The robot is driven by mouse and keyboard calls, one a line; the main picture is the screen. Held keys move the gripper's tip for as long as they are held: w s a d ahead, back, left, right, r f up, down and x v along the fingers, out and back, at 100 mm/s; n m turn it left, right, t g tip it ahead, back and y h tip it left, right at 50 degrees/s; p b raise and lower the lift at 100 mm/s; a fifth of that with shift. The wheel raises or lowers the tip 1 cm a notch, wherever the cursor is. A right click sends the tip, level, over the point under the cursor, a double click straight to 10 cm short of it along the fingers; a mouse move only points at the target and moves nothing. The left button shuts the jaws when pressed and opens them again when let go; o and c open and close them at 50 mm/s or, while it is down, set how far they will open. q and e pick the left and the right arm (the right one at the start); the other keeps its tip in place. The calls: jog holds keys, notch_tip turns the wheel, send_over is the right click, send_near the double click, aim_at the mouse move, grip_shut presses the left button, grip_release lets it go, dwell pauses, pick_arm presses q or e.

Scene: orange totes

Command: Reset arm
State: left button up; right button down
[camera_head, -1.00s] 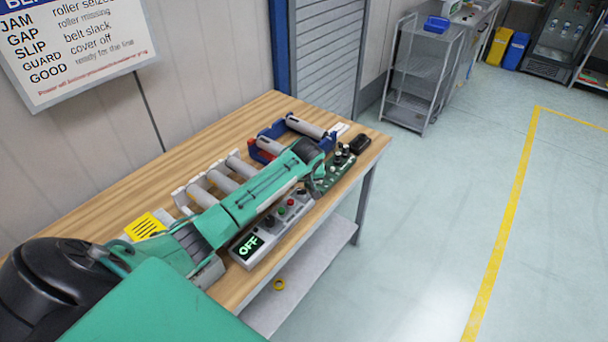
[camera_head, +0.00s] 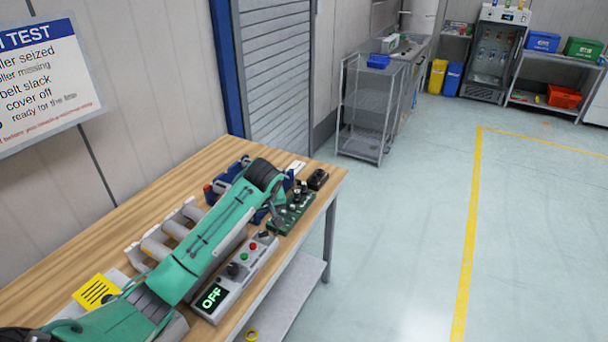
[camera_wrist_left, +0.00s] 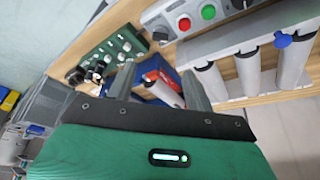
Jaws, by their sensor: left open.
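My left arm comes in from the lower left of the head view and reaches over the wooden workbench (camera_head: 150,190). Its dark wrist covers part of a blue holder (camera_head: 226,176). My left gripper (camera_wrist_left: 158,85) shows in the left wrist view with its two grey fingers apart. Nothing is seen held between them; the blue holder with a red part and a pale roller (camera_wrist_left: 165,92) lies beyond them. My right gripper is in neither view.
A control box (camera_head: 236,275) reading OFF lies along the bench's front edge, near a green circuit board (camera_head: 292,212). Several rollers (camera_head: 176,228) and a yellow label (camera_head: 97,291) are beside my arm. A wire cart (camera_head: 366,105) stands beyond; floor to the right is clear.

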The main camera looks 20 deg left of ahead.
pick_arm(q)
jog(key=s+d+f+m+h, duration=0.1)
jog(key=s+d+f+m, duration=0.2)
jog(key=s+d+f, duration=0.45)
jog(key=s+d+f+m+h, duration=0.1)
jog(key=s+d+f+m, duration=0.3)
jog(key=s, duration=0.6)
jog(key=s+d+r+m+h, duration=0.1)
jog(key=s+d+m, duration=0.1)
jog(key=s, duration=0.8)
jog(key=s+d+r+m, duration=0.1)
jog(key=s+d+r, duration=0.15)
jog(key=s, duration=0.75)
notch_tip(320, 180, down, 35)
jog(key=g+b, duration=0.1)
jog(key=b, duration=0.1)
jog(key=s+a+f+g+b, duration=0.1)
jog(key=s+a+f, duration=0.2)
jog(key=s+f, duration=1.6)
jog(key=shift+f+m, duration=0.3)
